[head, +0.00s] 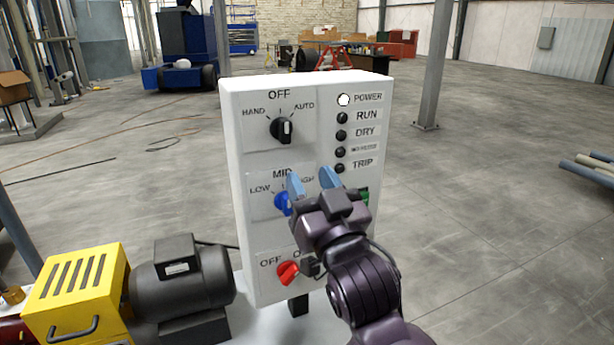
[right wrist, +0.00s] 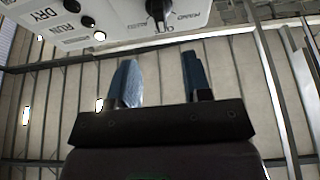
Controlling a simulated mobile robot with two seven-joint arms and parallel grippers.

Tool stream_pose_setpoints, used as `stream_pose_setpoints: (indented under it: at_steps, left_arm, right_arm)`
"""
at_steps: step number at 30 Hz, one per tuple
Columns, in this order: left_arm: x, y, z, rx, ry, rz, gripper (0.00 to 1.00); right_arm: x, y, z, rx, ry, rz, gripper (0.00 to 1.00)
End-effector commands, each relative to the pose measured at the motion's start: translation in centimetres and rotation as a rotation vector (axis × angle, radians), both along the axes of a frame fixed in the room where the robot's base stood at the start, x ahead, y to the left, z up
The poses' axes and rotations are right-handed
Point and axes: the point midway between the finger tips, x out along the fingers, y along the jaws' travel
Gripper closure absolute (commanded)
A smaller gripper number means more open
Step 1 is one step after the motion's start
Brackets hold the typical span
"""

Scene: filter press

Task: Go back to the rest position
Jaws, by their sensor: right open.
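My right gripper (head: 312,182) is open and empty, in front of the white control panel (head: 240,205). Its two blue fingers stand apart and point up, also in the right wrist view (right wrist: 158,82). It partly hides the blue LOW/MID/HIGH knob (head: 282,204) and a green control (head: 364,196). The black HAND/OFF/AUTO knob (head: 282,130) is above, and the red OFF knob (head: 288,273) is below to the left. The POWER lamp (head: 344,100) is lit white; the lamps below it are dark. I cannot tell whether the gripper touches the panel. My left gripper is not in view.
A yellow machine housing (head: 75,290) and a dark motor (head: 190,280) stand left of the panel. A grey column (head: 433,70) stands behind to the right. Pipes (head: 590,170) lie at the far right. The floor right of the panel is open.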

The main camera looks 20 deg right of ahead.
Motion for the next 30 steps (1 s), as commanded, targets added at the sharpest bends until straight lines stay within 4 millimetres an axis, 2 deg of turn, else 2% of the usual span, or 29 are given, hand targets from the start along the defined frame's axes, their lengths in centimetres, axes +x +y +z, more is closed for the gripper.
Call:
stream_pose_setpoints:
  at_steps: [14, 17, 20, 24, 26, 30]
  left_arm:
    - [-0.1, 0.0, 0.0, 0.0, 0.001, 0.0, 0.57]
    - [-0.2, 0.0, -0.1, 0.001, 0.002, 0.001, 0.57]
    - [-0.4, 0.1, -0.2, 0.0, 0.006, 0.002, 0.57]
    - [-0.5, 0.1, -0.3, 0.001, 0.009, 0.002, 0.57]
    - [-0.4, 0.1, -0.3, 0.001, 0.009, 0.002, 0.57]
    - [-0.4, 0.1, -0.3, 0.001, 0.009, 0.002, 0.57]
  right_arm:
    - [0.0, 0.0, 0.1, -0.015, -0.008, -0.003, 0.55]
    - [1.0, 0.8, -1.0, -0.042, 0.0, 0.022, 0.55]
    - [2.6, 0.9, -4.6, -0.07, 0.063, 0.042, 0.55]
    - [3.3, -0.2, -11.7, -0.095, 0.193, 0.051, 0.55]
    - [3.1, -0.8, -15.0, -0.103, 0.255, 0.05, 0.55]
    - [1.5, -2.8, -23.1, -0.112, 0.408, 0.043, 0.55]
